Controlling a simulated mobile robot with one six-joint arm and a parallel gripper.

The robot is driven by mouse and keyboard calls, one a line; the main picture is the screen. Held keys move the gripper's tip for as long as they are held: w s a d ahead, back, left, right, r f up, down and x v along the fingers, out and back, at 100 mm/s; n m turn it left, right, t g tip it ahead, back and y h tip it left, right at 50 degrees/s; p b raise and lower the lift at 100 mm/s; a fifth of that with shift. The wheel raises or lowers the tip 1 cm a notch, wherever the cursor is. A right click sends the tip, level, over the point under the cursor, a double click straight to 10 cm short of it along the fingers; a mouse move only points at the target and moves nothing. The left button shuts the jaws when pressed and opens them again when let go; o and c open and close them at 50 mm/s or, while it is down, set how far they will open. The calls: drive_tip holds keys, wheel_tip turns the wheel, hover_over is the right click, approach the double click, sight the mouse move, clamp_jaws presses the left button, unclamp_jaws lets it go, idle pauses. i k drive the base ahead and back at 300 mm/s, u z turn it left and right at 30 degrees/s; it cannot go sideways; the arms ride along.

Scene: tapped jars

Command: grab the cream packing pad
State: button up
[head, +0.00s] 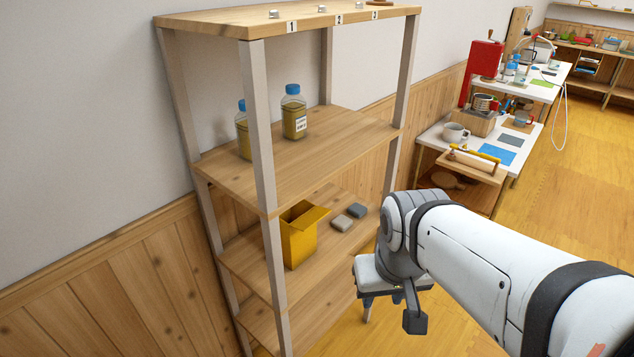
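A small cream-grey pad (341,224) lies flat on the shelf board (318,261) below the jars. It matches the cream packing pad best. A darker blue-grey pad (356,210) lies just behind it to the right, very close. My gripper (382,298) hangs in front of the rack's right side, to the right of and lower in the picture than the pads, apart from them. Its fingers are small and partly hidden, so I cannot tell whether they are open or shut. I see nothing held in it.
An open yellow box (299,236) stands left of the pads. Two blue-capped jars (294,113) (243,133) stand on the board above. The rack's front post (263,137) rises left of the box. A white table (433,139) with mugs and a wooden tray stands behind my arm.

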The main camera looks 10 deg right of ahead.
sight(342, 223)
drive_tip(key=u, duration=3.45)
drive_tip(key=k, duration=1.55)
drive_tip(key=z, duration=2)
drive_tip(key=i, duration=1)
drive_tip(key=z, duration=0.1)
